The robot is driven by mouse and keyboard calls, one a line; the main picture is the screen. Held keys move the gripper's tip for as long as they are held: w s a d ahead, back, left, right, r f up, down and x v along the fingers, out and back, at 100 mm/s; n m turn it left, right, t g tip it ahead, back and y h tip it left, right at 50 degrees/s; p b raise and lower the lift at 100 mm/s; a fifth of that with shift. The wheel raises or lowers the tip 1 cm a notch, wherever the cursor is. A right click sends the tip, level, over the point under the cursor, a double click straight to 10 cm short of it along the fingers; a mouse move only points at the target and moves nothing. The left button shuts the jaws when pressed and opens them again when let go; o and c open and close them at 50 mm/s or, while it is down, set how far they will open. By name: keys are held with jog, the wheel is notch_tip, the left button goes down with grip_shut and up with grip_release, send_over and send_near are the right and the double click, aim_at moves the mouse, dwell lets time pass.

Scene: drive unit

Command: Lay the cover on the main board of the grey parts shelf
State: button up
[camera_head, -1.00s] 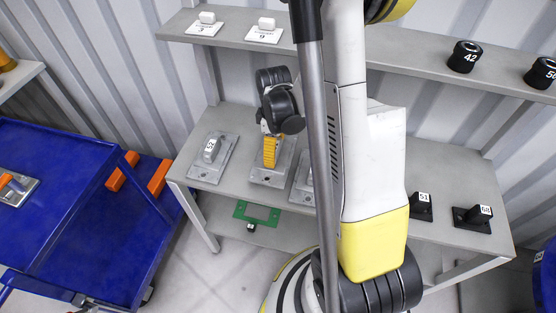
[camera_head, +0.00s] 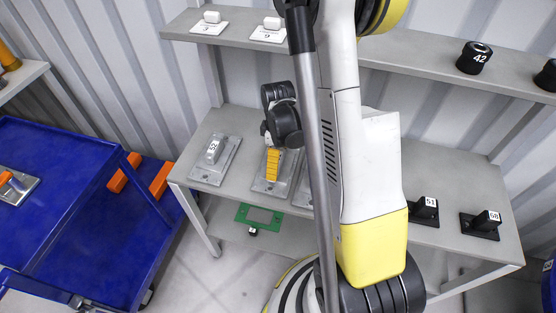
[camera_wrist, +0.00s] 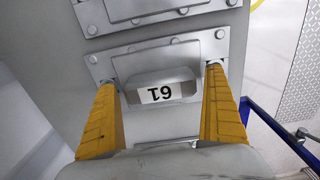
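A grey metal cover (camera_wrist: 181,116) with a raised handle and a white number label lies flat on the main board (camera_head: 398,176) of the grey parts shelf. The label appears upside down in the wrist view. My gripper (camera_wrist: 162,78) points down at this cover with its yellow fingers on either side of the handle. The fingers look apart from the handle, with small gaps. In the head view my gripper (camera_head: 270,178) hides much of the cover's handle. A similar grey cover (camera_head: 214,160) lies to its left, and another, partly hidden by my arm, to its right.
Black numbered parts (camera_head: 481,224) stand at the right of the main board. An upper shelf board (camera_head: 420,65) with white and black parts runs behind. A blue trolley (camera_head: 70,200) stands to the left.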

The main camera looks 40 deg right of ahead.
jog(key=shift+r, duration=0.1)
notch_tip(320, 180, up, 12)
jog(key=r+p, duration=0.1)
jog(key=p, duration=0.4)
jog(key=s+a+r+m+t, duration=0.3)
jog(key=s+a+r, duration=0.1)
jog(key=a+r, duration=0.3)
jog(key=s+a+r+m+t, duration=0.4)
jog(key=a+r, duration=0.4)
jog(key=r, duration=0.1)
jog(key=shift+s+a+r+m, duration=0.15)
jog(key=shift+s+r+m, duration=0.05)
jog(key=shift+r+m, duration=0.1)
